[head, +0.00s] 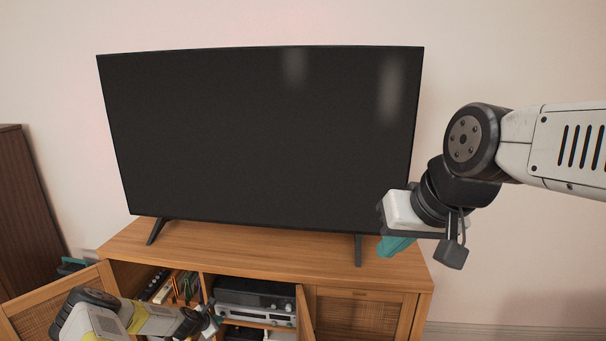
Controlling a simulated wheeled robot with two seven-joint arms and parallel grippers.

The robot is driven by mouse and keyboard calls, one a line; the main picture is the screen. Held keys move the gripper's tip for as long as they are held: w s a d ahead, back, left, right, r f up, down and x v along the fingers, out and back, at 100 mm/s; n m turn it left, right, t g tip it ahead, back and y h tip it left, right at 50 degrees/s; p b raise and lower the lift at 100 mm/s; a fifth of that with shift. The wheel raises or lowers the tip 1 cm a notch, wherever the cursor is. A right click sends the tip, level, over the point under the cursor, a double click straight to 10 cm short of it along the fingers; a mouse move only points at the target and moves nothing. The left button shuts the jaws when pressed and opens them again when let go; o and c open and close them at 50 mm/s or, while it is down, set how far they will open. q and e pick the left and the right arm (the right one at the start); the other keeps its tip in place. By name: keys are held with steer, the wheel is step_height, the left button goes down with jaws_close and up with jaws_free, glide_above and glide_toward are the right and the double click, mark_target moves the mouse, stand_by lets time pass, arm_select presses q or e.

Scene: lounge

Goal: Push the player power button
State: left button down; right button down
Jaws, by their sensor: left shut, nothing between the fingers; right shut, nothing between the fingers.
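A dark box-shaped unit (252,295) sits on top of a silver-fronted unit (258,315) in the open middle compartment of the wooden cabinet. I cannot tell for certain which of the two is the player, and the power button is too small to make out. My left gripper (211,319) is shut and empty, at the left end of the silver front; I cannot tell whether it touches.
A large television (260,140) stands on the cabinet top (300,247). The left door (35,315) is open, and a middle door (304,318) stands open right of the units. The right door (358,316) is closed. Books (182,287) fill the left compartment.

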arm_select(q)
steer(key=shift+s, duration=0.2)
steer(key=s, duration=0.5)
steer(key=shift+s+a, duration=0.4)
